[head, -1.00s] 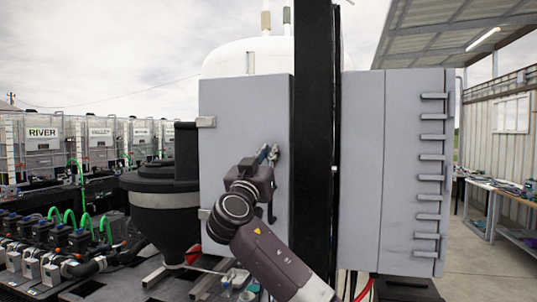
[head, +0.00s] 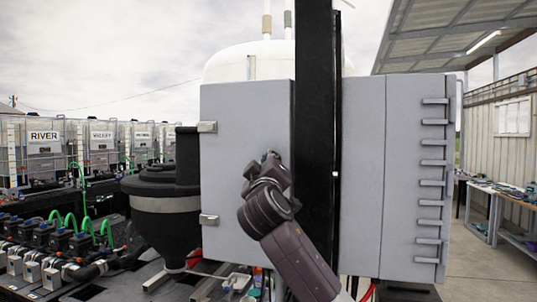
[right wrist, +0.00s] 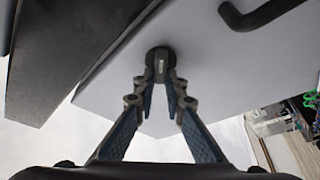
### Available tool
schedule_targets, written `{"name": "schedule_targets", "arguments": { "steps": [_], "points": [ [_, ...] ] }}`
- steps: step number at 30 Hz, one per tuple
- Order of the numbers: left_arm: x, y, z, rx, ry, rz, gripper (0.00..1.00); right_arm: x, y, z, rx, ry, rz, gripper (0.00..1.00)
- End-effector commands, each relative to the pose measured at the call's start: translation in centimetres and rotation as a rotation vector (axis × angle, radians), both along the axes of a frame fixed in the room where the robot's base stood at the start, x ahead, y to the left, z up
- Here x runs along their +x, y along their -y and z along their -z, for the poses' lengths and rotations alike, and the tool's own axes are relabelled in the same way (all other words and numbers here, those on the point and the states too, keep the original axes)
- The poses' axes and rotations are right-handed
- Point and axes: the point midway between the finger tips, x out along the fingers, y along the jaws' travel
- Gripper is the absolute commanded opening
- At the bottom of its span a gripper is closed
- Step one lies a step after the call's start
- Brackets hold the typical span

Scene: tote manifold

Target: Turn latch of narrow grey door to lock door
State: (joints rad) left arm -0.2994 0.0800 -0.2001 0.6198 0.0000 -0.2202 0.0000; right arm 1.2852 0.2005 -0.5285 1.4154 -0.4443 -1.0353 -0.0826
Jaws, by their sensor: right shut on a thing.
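The narrow grey door (head: 235,130) is on the cabinet left of the black post and looks closed, with hinges on its left edge. My right gripper (head: 270,158) is at the door's upper right part, near the post. In the right wrist view, the door (right wrist: 215,70) fills the middle, and the gripper's two fingers (right wrist: 161,84) are shut on the small round dark latch (right wrist: 160,62). My wrist hides the latch in the head view. A black handle (right wrist: 262,14) on the door shows beyond the latch. My left gripper is not in view.
The black post (head: 318,130) stands close to the right of the latch. A wider grey cabinet (head: 365,170) with a row of bars is right of it. A dark hopper (head: 165,205) stands left of the door. Labelled tanks (head: 45,150) are farther left.

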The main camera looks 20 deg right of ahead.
Motion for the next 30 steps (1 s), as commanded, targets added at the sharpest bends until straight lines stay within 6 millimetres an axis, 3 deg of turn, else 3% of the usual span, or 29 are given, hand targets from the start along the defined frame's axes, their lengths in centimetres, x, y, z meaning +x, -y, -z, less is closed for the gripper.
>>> {"name": "schedule_targets", "arguments": {
  "steps": [18, 30],
  "points": [
    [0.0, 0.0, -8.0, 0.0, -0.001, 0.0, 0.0, 0.1, -0.2, -0.3, -0.466, -0.314, 0.001, 0.0],
    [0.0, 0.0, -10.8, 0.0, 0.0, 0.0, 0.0, 0.1, -0.2, 0.2, -0.633, -0.426, 0.001, 0.0]
  ]
}}
